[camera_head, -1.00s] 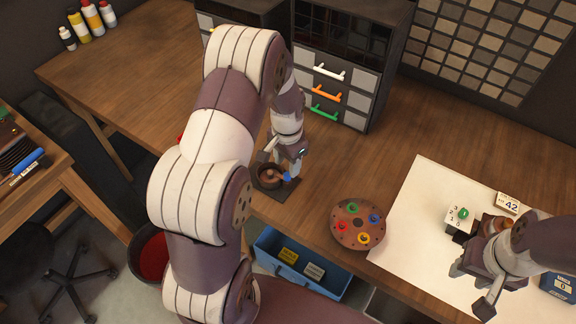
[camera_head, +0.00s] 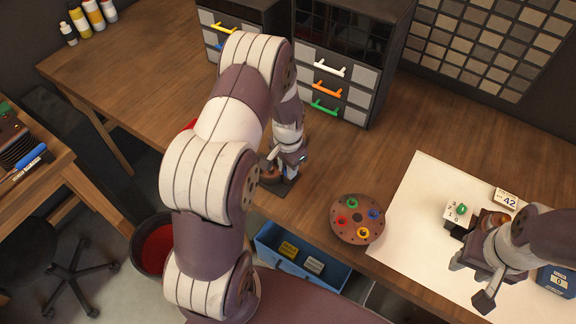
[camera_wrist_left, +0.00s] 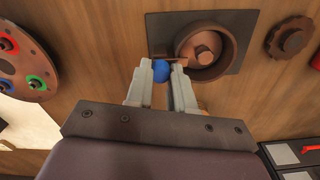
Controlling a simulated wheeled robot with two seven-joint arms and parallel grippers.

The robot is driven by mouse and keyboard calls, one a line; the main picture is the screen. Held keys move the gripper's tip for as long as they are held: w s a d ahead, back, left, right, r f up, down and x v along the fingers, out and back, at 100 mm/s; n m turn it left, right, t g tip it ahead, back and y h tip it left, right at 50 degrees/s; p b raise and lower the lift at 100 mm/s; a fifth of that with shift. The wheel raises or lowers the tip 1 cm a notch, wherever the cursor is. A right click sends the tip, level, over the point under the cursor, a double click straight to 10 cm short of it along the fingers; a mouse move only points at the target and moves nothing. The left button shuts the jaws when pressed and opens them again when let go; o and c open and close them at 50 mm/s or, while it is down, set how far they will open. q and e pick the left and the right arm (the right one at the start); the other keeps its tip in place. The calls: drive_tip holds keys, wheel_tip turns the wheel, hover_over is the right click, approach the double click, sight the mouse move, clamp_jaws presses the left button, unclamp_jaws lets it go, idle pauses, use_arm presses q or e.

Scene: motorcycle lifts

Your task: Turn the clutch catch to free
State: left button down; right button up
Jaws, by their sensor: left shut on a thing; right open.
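The clutch catch shows in the left wrist view as a short lever with a blue knob (camera_wrist_left: 160,71), beside a round brown drum (camera_wrist_left: 205,52) on a dark plate (camera_wrist_left: 242,28). My left gripper (camera_wrist_left: 166,76) is shut on the blue-knobbed catch, its fingers on either side. In the head view my left gripper (camera_head: 283,160) is low over the same plate (camera_head: 279,190) at the bench's front edge, and it hides much of the drum and catch. My right gripper (camera_head: 469,282) is open over the white sheet (camera_head: 412,215) at the right.
A round palette with coloured rings (camera_head: 358,219) lies right of the plate. A drawer cabinet (camera_head: 336,75) stands behind. A blue open drawer (camera_head: 290,275) juts out below the bench edge. In the wrist view a dark knobbed wheel (camera_wrist_left: 290,39) is right of the drum.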

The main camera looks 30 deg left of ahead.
use_arm(q)
drive_tip(key=n+b, duration=0.1)
drive_tip(key=n, duration=0.3)
drive_tip(key=shift+n, duration=0.4)
drive_tip(key=n, duration=0.4)
drive_tip(key=shift+n, duration=0.3)
drive_tip(key=n+b, duration=0.1)
drive_tip(key=n, duration=0.3)
drive_tip(key=shift+n, duration=2.2)
drive_tip(key=shift+r, duration=0.1)
drive_tip(key=c, duration=1.1)
unclamp_jaws()
drive_tip(key=shift+c, duration=0.2)
drive_tip(key=shift+o, duration=0.8)
